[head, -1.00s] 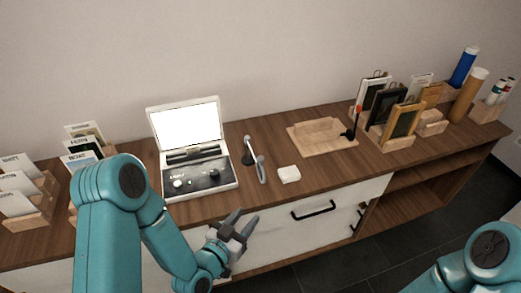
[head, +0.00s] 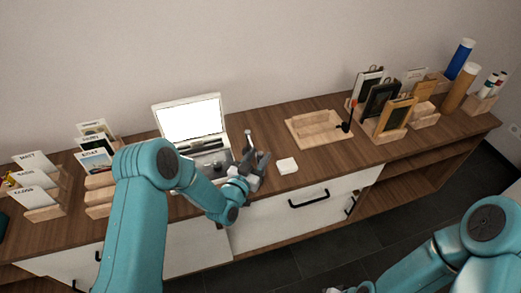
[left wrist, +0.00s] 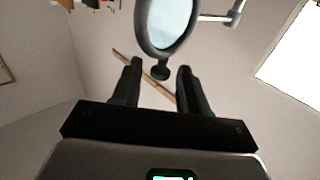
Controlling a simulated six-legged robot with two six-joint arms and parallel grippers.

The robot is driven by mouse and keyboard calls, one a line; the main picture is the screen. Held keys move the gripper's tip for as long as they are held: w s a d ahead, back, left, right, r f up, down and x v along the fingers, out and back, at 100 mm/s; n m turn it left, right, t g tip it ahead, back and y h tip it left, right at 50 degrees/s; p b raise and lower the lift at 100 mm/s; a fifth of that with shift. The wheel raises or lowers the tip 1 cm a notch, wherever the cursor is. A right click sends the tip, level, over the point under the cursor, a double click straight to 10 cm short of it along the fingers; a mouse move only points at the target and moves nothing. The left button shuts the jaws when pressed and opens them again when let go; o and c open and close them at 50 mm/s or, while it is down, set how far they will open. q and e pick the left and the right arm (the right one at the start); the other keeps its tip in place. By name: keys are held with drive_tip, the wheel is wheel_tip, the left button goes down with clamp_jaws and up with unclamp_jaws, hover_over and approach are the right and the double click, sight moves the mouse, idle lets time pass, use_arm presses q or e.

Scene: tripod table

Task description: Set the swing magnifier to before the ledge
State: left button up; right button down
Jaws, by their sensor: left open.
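The swing magnifier shows in the left wrist view as a dark-rimmed oval lens (left wrist: 170,22) with a small dark knob at its lower rim and a pale arm at upper right. In the head view its post (head: 248,139) stands just right of the light box, its lower part hidden by my gripper. My left gripper (head: 260,161) is open at the magnifier. In the left wrist view the knob sits between the tips of the open fingers (left wrist: 160,68); I see no clear contact. I cannot tell which part is the ledge. My right gripper is barely visible at the bottom edge.
The light box (head: 193,118) with its lit screen stands behind my left forearm. A white block (head: 287,166) lies right of my gripper. A wooden tray (head: 318,128) is farther right, then framed pieces (head: 396,117) and tubes. Card racks (head: 40,190) stand at left.

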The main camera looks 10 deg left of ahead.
use_arm(q)
drive_tip(key=shift+x, duration=0.9)
clamp_jaws()
